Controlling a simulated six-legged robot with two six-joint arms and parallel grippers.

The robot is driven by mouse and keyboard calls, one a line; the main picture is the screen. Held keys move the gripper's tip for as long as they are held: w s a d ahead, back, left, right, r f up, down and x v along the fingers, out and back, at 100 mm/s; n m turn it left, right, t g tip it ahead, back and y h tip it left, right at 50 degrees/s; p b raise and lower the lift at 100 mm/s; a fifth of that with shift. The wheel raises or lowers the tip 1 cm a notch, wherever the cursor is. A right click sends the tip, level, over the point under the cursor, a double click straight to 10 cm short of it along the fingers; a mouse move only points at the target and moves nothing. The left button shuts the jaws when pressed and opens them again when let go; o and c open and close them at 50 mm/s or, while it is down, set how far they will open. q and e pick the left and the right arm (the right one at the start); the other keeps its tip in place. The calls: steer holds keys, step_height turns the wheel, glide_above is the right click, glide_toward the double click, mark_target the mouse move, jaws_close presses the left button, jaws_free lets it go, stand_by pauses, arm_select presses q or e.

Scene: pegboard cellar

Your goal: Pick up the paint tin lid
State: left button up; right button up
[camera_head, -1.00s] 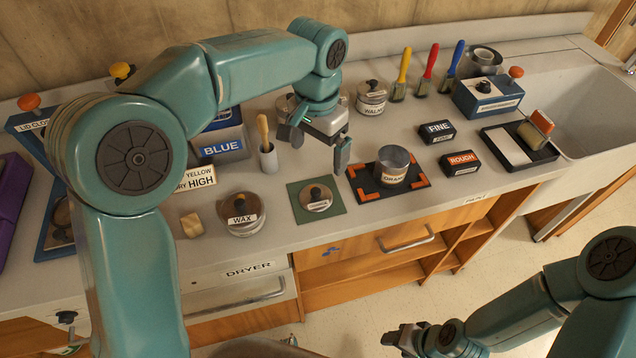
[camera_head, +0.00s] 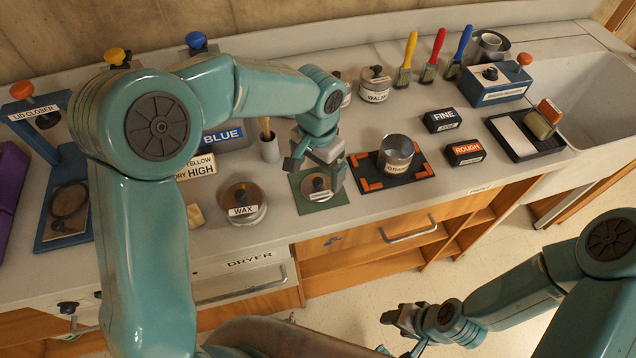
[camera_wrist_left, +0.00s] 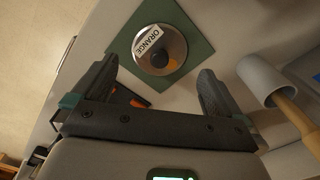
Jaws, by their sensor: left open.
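The paint tin lid (camera_head: 318,194) is a round metal disc with a dark knob, flat on a green mat (camera_head: 332,203). In the left wrist view the lid (camera_wrist_left: 172,42) carries an ORANGE label. My left gripper (camera_head: 314,170) is open just above and behind the lid, partly covering it in the head view. In the wrist view its two fingers (camera_wrist_left: 158,72) are spread, with the lid ahead of them and nothing between them. An open metal tin (camera_head: 396,150) stands on a black mat with orange corners. My right gripper (camera_head: 402,319) is low at the front; its jaw state is unclear.
The WAX tin (camera_head: 243,208) stands left of the green mat. A grey cup (camera_head: 269,150) holding a wooden handle is close behind the gripper; it also shows in the wrist view (camera_wrist_left: 262,80). FINE (camera_head: 442,120) and ROUGH (camera_head: 465,152) blocks lie to the right.

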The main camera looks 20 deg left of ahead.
mark_target(318, 180)
arm_select(q)
step_height(318, 180, down, 4)
steer(key=shift+f, duration=0.1)
steer(key=c, duration=0.9)
